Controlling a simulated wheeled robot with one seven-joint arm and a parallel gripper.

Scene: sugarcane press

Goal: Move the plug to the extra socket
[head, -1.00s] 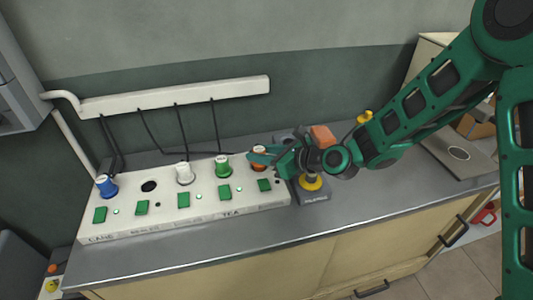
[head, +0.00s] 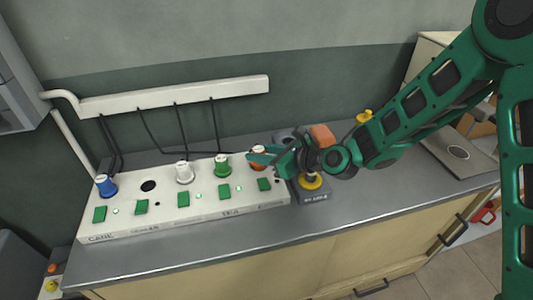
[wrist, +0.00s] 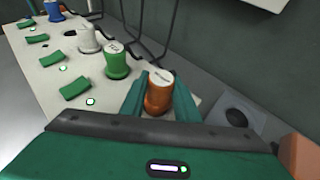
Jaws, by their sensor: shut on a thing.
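An orange plug with a white top (wrist: 158,92) stands between the two fingers of my gripper (wrist: 160,100), at the right end of the white socket strip (wrist: 48,72). The fingers are shut on it from both sides. The head view also shows the plug (head: 258,158) and my gripper (head: 262,155) over the strip's right end. I cannot tell whether the plug is fully seated, as its base is partly hidden. A separate grey block with a dark round hole (wrist: 237,117) lies to the right in the wrist view. The strip has an open dark hole (head: 149,186).
Green (head: 222,166), white (head: 184,173) and blue (head: 106,187) plugs stand in the strip, with black cables behind. Green switches line its front. A block with a yellow-ringed knob (head: 311,182) and an orange-brown block (head: 322,136) are near my gripper. The counter's front is clear.

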